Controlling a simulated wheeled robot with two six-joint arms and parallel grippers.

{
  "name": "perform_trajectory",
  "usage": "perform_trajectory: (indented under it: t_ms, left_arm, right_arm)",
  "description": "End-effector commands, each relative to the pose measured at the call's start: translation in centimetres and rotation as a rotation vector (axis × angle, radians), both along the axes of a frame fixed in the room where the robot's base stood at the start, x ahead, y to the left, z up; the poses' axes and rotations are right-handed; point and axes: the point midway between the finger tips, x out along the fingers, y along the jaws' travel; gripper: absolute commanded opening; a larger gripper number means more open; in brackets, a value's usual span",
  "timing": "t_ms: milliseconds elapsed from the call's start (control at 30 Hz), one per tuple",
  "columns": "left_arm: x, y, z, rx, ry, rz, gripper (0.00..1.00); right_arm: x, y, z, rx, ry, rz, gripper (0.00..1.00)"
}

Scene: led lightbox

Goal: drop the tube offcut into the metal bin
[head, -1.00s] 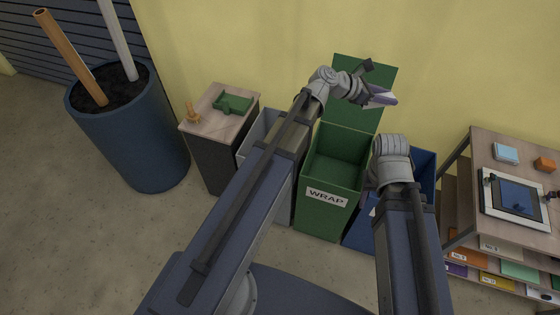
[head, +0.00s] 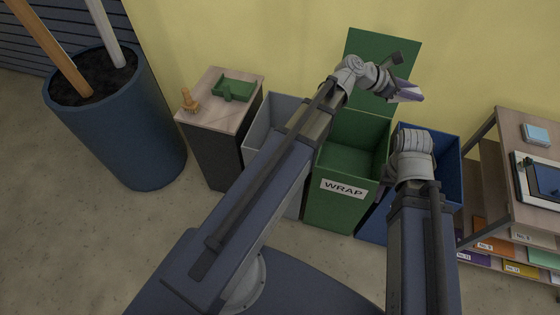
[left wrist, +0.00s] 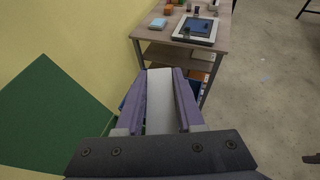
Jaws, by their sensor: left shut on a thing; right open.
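My left gripper (head: 408,93) has purple fingers and is shut on the tube offcut, a pale grey-white piece (left wrist: 160,100) lying lengthwise between the fingers in the left wrist view. In the head view it appears above the gap between the green and blue bins, to the right of the green lid. The metal bin (head: 258,128) is the grey one left of the green bin; my left arm covers part of it. My right arm's wrist shows in front of the blue bin, but its fingers are hidden.
The green WRAP bin (head: 348,210) has its lid (head: 370,60) raised against the wall. A blue bin (head: 447,150) stands to its right. A wood-topped cabinet (head: 215,105) stands left of the metal bin. A shelf table (head: 510,170) is at right, a big blue planter (head: 115,130) at left.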

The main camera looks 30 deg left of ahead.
Motion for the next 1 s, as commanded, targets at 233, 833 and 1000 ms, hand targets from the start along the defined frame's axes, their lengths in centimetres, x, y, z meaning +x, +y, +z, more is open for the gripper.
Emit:
perform_trajectory:
  t_ms: [233,833,1000]
  left_arm:
    - [0.0,0.0,-8.2,0.0,0.0,0.0,0.0]
    - [0.0,0.0,-26.6,0.0,0.0,0.0,0.0]
    - [0.0,0.0,-31.8,0.0,0.0,0.0,0.0]
  right_arm:
    - [0.0,0.0,-8.2,-0.001,0.0,0.001,0.5]
    - [0.0,-0.1,-26.6,-0.005,-0.001,0.005,0.5]
    - [0.0,-0.1,-31.8,-0.006,-0.001,0.006,0.5]
